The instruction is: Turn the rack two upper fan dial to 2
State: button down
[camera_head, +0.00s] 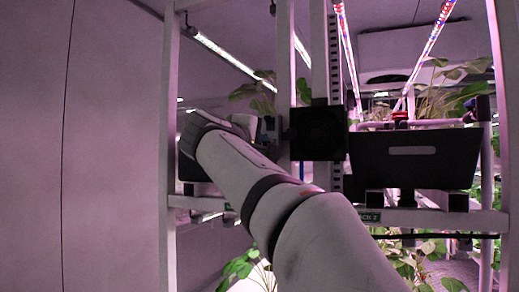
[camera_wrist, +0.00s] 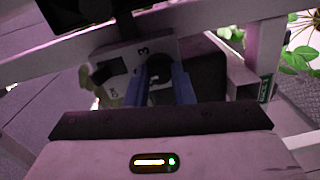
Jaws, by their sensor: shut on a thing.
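The fan dial (camera_wrist: 158,66) is a dark round knob on a pale control panel (camera_wrist: 116,60) in the wrist view. A "3" is printed beside the knob; other marks on the panel are too small or tilted to read surely. My gripper (camera_wrist: 165,74) has its two blue fingers shut on the dial, one on each side. The dial's pointer setting cannot be told. In the head view my arm hides the dial and my fingers. The black square fan housing (camera_head: 318,133) shows right of my wrist.
A black planter (camera_head: 415,160) with leafy plants sits on the rack at the right. Rack posts (camera_head: 168,120) stand close around my arm. A plain wall (camera_head: 100,150) is at the left.

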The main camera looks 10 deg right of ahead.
jog(key=c, duration=1.3)
grip_release()
jog(key=shift+o, duration=0.2)
jog(key=b+v, duration=0.1)
jog(key=v, duration=0.6)
jog(key=shift+s+a+b, duration=0.2)
jog(key=shift+s+b, duration=0.1)
jog(key=shift+s, duration=0.05)
